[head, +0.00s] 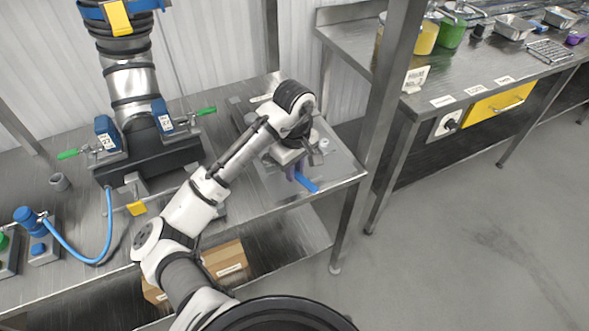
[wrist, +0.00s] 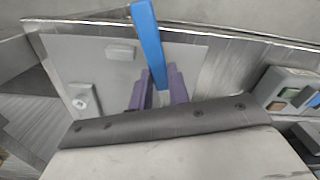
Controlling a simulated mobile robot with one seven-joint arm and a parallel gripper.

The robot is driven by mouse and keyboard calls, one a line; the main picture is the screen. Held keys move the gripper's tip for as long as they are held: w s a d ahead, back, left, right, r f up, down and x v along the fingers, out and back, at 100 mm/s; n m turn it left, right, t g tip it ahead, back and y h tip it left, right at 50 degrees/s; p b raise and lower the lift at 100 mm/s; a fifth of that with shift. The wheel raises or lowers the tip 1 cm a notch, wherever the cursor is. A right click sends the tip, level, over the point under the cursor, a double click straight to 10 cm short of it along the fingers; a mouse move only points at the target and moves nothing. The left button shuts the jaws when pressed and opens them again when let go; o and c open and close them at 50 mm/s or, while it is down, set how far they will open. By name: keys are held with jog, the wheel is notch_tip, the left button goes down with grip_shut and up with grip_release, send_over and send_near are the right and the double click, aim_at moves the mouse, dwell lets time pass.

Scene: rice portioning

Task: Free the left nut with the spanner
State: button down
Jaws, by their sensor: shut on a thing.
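My gripper (head: 297,170) is shut on the blue spanner (head: 307,184) over the right end of the steel bench. In the wrist view, the purple fingers of my gripper (wrist: 158,84) close around the spanner (wrist: 147,35), whose blue bar points up and away from me. A nut (wrist: 82,103) sits on a small pale block on the grey plate (wrist: 95,60), left of the fingers and apart from the spanner. A small pale fitting (head: 324,143) shows beside my gripper in the head view. I cannot tell which nut is the left one; the spanner's working end is not clear.
A pale block (wrist: 121,50) stands on the plate near the fingers. A box with coloured buttons (wrist: 292,92) is at right in the wrist view. A steel pipe (head: 130,80) with green-handled valves rises left of my arm. A metal post (head: 392,85) stands right.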

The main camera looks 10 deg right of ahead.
jog(key=shift+r, duration=0.6)
dwell(0.4)
jog(key=shift+r, duration=1.95)
